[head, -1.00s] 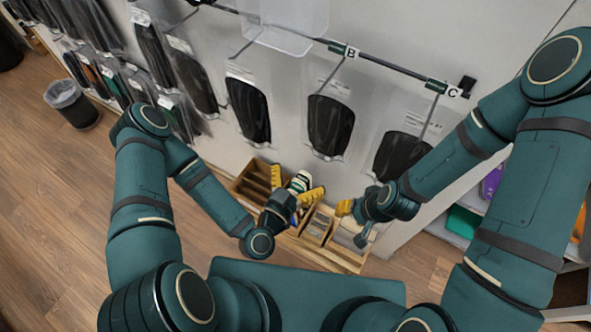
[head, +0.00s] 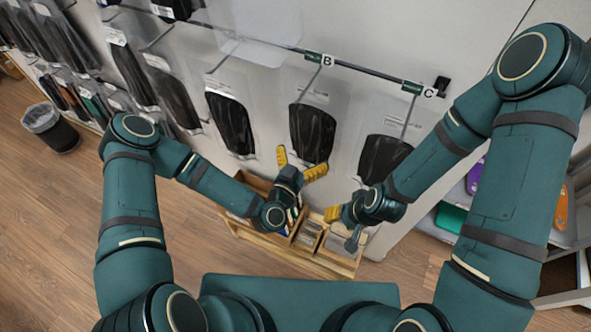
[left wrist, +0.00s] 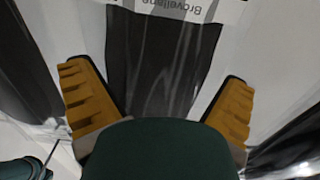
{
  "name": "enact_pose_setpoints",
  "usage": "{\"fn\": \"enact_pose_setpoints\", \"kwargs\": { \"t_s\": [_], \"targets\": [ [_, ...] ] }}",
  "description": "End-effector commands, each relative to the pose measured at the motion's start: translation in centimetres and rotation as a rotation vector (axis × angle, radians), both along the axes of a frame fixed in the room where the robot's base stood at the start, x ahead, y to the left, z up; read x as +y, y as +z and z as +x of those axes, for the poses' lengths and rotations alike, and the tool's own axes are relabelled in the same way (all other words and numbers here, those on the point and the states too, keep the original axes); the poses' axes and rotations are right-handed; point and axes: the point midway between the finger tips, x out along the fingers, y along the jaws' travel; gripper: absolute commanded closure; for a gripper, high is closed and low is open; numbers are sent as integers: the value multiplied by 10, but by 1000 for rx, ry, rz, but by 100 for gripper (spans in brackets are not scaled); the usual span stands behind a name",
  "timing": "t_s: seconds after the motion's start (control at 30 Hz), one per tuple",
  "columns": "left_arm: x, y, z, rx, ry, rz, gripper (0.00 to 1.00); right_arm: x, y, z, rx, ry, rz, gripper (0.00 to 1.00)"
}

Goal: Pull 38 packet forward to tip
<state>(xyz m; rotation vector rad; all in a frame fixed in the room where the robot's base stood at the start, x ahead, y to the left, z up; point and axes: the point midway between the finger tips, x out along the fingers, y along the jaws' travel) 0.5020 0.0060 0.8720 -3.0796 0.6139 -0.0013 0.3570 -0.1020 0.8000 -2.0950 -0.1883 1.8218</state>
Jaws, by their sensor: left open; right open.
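Clear packets with dark insoles hang on the wall; I cannot read a 38 on any. One packet (head: 312,132) hangs below the B tag. My left gripper (head: 300,163) is open near its lower end, fingers pointing up toward the wall. In the left wrist view a dark packet (left wrist: 153,60) with an upside-down printed white label lies ahead, between the spread yellow fingers of the left gripper (left wrist: 156,80). I see no grip on it; contact cannot be told. My right gripper (head: 332,213) is open, lower and to the right, above the wooden tray.
A neighbouring packet hangs on the left (head: 230,124) and another on the right (head: 384,158). A black rail (head: 385,75) with B and C tags runs above. A wooden tray (head: 325,265) with compartments is below. A bin (head: 50,128) stands at the left; shelves are at the right.

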Motion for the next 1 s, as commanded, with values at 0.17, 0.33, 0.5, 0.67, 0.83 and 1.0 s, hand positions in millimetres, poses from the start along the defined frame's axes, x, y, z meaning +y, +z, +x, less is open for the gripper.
{"fn": "enact_pose_setpoints", "kwargs": {
  "t_s": [0.17, 0.33, 0.5, 0.67, 0.83, 1.0],
  "targets": [
    [-9, 0, 22, -2, 0, -1, 0, 0, -1, 0, 1, 0, 0, 53],
    [-13, 0, 31, -1, 0, -1, 0, 0, -1, 0, 1, 0, 0, 53],
    [-14, 0, 33, 0, -1, -1, 0, 0, -1, -1, 1, 0, 0, 53],
    [-14, 0, 33, 0, -1, -1, 0, 0, -1, -1, 1, 0, 0, 53],
    [-14, 0, 33, 0, -1, -1, 56, 0, -1, 0, 1, 0, 0, 53],
    [-14, 0, 33, 0, -1, -1, 67, 0, -1, 0, 1, 0, 0, 53]
  ]
}}
